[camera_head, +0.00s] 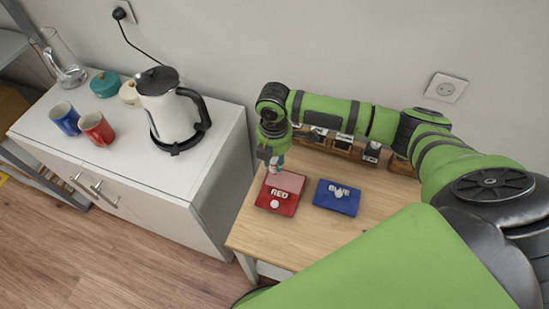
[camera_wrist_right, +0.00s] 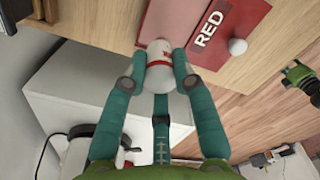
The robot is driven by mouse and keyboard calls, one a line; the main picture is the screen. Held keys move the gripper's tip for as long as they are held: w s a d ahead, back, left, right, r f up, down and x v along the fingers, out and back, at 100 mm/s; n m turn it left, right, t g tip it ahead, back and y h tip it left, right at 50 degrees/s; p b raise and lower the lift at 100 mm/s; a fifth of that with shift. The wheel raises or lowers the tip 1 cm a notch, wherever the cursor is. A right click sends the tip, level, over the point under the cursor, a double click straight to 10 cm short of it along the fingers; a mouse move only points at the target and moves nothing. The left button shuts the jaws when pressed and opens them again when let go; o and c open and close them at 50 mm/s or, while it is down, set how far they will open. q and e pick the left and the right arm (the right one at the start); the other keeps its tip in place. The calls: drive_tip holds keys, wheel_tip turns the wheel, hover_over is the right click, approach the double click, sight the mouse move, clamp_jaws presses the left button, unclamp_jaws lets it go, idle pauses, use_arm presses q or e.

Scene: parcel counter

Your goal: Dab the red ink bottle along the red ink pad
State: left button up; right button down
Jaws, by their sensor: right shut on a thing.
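The red ink pad (camera_head: 271,203) lies on the wooden table with its label and a white knob facing front. It also shows in the wrist view (camera_wrist_right: 228,16), at the top. My right gripper (camera_head: 272,165) is over the pad's back left corner. In the wrist view its teal fingers (camera_wrist_right: 160,75) are shut on the red ink bottle (camera_wrist_right: 158,48), which is white with a red band. The bottle's end is beside the pad's edge in that view; I cannot tell whether it touches. My left gripper is not in view.
A blue ink pad (camera_head: 337,203) lies right of the red one. Several dark-topped bottles stand in a wooden rack (camera_head: 343,143) behind, partly hidden by my right arm. A white cabinet (camera_head: 197,180) on the left holds a kettle (camera_head: 165,107) and mugs (camera_head: 97,129).

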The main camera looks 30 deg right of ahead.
drive_tip(key=shift+f, duration=0.55)
idle(1.0)
drive_tip(key=shift+s+f, duration=0.15)
drive_tip(key=shift+s, duration=0.05)
idle(2.7)
drive_tip(key=shift+w+r+p, duration=0.2)
drive_tip(key=shift+r+p, duration=1.5)
drive_tip(key=shift+p, duration=0.55)
